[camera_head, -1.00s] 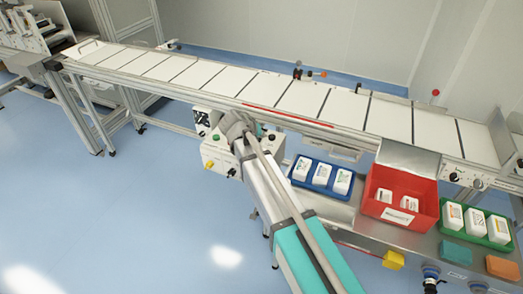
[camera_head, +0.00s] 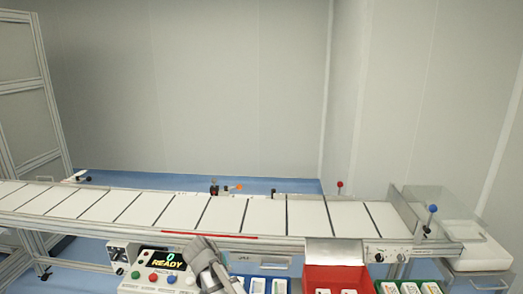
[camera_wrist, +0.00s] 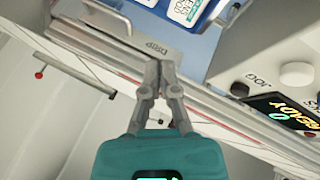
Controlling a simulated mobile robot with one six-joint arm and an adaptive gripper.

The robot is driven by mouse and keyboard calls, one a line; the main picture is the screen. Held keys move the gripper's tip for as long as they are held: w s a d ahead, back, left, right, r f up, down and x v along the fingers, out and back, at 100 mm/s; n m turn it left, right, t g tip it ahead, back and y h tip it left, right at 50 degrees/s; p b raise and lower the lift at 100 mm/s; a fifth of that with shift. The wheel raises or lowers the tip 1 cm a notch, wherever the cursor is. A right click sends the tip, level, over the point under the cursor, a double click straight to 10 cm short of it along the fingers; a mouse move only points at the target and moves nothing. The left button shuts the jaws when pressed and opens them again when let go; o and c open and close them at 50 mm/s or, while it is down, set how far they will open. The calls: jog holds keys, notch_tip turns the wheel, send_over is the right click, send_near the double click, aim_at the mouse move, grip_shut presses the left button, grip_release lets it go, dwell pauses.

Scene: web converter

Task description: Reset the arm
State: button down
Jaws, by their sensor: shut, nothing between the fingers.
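My gripper (camera_wrist: 158,75) shows in the wrist view with its two grey fingers together, shut and empty. Beyond the fingertips is a metal part marked DROP (camera_wrist: 155,47). In the head view the upper part of my arm (camera_head: 207,262) shows at the bottom middle, in front of the conveyor; the gripper itself cannot be made out there.
The conveyor (camera_head: 170,210) with white panels runs across the head view. A control box (camera_head: 165,285) reading READY stands below it. A blue tray (camera_head: 249,284), a red bin (camera_head: 335,253) and a green tray (camera_head: 440,284) are at lower right. A red-knobbed lever (camera_head: 340,186) stands behind.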

jog(key=s+d+m+g+y+p, duration=0.1)
jog(key=s+d+g, duration=0.1)
jog(key=s+d, duration=0.3)
jog(key=s+d+m+g+y+p, duration=0.1)
jog(key=s+d, duration=0.4)
jog(key=d, duration=0.9)
jog(key=s+d+m+g+y+p, duration=0.1)
jog(key=s+d+g+y, duration=0.1)
jog(key=s+d, duration=0.4)
jog(key=d, duration=0.4)
jog(key=shift+r+g, duration=0.15)
jog(key=shift+g, duration=0.25)
